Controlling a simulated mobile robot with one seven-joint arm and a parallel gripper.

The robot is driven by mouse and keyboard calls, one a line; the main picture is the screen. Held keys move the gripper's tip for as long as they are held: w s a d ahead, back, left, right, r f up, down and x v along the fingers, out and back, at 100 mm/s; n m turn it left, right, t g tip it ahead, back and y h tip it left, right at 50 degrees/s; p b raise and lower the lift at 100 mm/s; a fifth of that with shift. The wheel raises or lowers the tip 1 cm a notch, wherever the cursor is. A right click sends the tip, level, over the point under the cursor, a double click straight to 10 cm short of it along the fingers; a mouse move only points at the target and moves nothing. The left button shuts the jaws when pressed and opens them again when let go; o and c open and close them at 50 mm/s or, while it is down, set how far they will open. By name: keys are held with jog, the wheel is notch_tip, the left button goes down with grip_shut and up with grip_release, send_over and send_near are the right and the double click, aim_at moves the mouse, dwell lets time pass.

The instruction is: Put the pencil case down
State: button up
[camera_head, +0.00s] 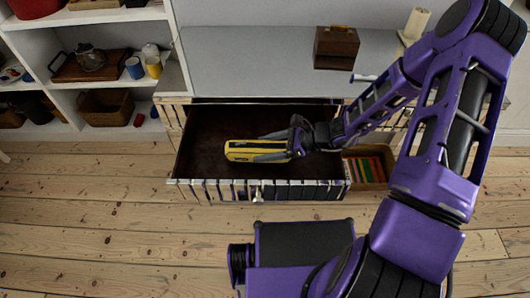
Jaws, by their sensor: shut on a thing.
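My gripper (292,148) reaches in from the right over an open drawer (205,140). It is shut on a yellow and grey pencil case (244,150). The pencil case lies lengthwise across the picture, over the front half of the drawer. I cannot tell whether it touches the drawer's bottom or hangs above it. The drawer's dark inside looks otherwise empty, though my gripper and arm hide its right part. The striped drawer front (215,190) has a small light knob.
A brown wooden box (336,48) and a cream candle-like object (416,24) stand on the grey cabinet top (240,60). A crate with colourful contents (366,168) is right of the drawer. White shelves (40,40) hold cups and baskets at left. Floorboards (90,220) at front left are clear.

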jog(key=shift+f, duration=1)
jog(key=shift+f, duration=0.1)
jog(key=shift+f+b, duration=0.2)
jog(key=shift+b, duration=0.1)
jog(key=o, duration=1.4)
jog(key=shift+r, duration=0.1)
jog(key=shift+r, duration=0.15)
jog(key=shift+d+r+p, duration=0.2)
jog(key=shift+p, duration=0.1)
jog(key=p+v, duration=0.1)
jog(key=v, duration=1)
jog(key=shift+d, duration=0.2)
